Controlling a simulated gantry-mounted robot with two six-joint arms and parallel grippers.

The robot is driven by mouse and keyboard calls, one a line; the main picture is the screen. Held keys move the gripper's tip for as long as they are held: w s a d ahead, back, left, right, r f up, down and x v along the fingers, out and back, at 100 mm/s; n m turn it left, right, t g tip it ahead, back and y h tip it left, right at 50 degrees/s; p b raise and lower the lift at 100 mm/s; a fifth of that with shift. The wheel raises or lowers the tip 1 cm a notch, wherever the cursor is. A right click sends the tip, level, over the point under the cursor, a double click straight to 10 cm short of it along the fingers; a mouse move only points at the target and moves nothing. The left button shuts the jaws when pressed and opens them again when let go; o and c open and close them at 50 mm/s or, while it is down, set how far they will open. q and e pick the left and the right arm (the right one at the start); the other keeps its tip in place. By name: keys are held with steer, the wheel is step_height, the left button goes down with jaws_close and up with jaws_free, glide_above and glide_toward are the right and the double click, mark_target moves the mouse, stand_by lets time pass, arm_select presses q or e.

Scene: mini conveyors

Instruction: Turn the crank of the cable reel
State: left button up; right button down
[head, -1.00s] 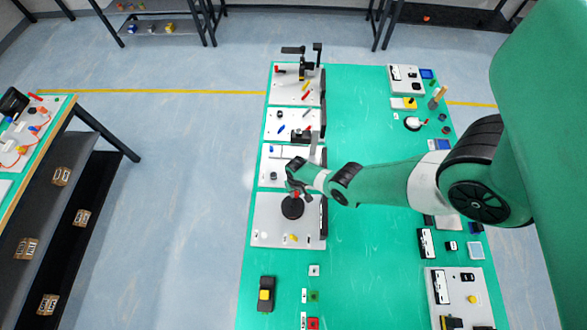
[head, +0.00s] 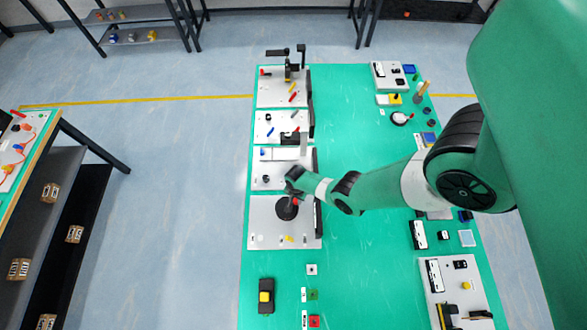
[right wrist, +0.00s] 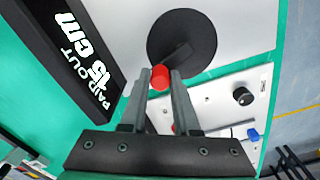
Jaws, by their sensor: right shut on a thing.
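The cable reel is a dark round disc (right wrist: 187,40) on a white panel; it also shows in the head view (head: 283,210). Its crank has a red knob (right wrist: 160,75), and a dark crank arm runs from the knob across the disc. My right gripper (right wrist: 159,78) is shut on the red knob, one finger on each side of it. In the head view the right gripper (head: 294,191) is at the upper edge of the disc and partly covers it. My left gripper does not show.
A neighbouring white panel (right wrist: 222,103) carries a black knob (right wrist: 243,96) and a blue part (right wrist: 253,135). The middle of the green table (head: 362,265) is clear.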

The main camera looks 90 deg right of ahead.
steer(key=shift+s+a+m, duration=0.1)
steer(key=shift+a+m, duration=0.2)
steer(key=shift+m, duration=0.5)
steer(key=shift+s+a+m, duration=0.1)
steer(key=shift+a+m, duration=0.15)
steer(key=shift+m, duration=0.55)
steer(key=c, duration=0.7)
jaws_free()
steer(key=shift+a, duration=0.1)
steer(key=shift+o, duration=0.2)
